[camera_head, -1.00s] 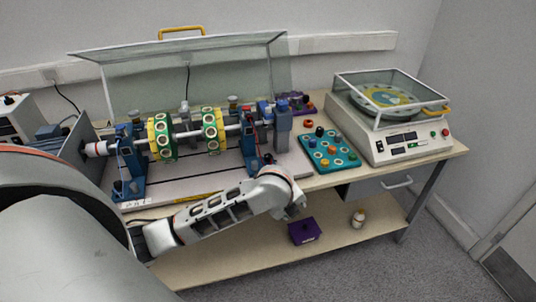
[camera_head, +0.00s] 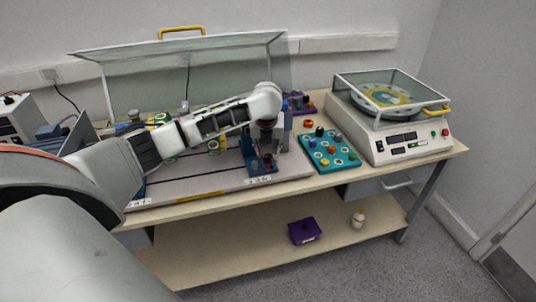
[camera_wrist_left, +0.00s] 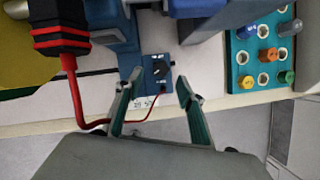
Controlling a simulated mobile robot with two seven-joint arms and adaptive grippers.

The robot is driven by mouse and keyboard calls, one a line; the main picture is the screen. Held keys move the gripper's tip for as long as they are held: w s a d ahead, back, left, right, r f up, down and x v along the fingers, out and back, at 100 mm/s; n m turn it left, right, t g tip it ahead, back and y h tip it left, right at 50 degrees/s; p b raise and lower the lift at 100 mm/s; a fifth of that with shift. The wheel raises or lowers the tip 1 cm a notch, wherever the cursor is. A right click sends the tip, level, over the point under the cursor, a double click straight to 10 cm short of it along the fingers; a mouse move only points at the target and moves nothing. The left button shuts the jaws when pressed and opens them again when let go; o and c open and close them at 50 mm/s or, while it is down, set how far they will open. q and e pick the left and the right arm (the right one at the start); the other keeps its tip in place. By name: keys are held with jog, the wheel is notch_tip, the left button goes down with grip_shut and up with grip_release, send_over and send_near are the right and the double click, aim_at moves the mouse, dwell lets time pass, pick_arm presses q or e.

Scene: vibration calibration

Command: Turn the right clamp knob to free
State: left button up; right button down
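The right clamp knob (camera_wrist_left: 160,70) is a small black knob on a blue clamp foot (camera_wrist_left: 158,88) in the left wrist view. Small labels sit above and below it, too blurred to read. In the head view the blue right pedestal (camera_head: 258,167) stands at the right end of the rig, partly hidden by my arm. My left gripper (camera_head: 266,150) points down over it. In the wrist view my left gripper (camera_wrist_left: 159,80) is open, its fingers on either side of the knob, and no contact shows. My right gripper is not in view.
A teal board (camera_head: 328,149) with coloured pegs lies to the right, beside a balance machine (camera_head: 400,140). A raised clear cover (camera_head: 150,80) stands behind the rig.

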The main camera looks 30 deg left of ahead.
aim_at(268, 155)
pick_arm(q)
jog(key=shift+x, duration=2.15)
jog(key=shift+d, duration=0.1)
grip_shut()
jog(key=n+g+y, duration=0.1)
jog(key=n, duration=0.3)
jog(key=shift+w+d+r, duration=0.1)
jog(key=shift+w+d, duration=0.05)
jog(key=n+g, duration=0.1)
jog(key=n, duration=0.4)
jog(key=shift+w+g+y, duration=0.2)
jog(key=shift+g+y, duration=0.2)
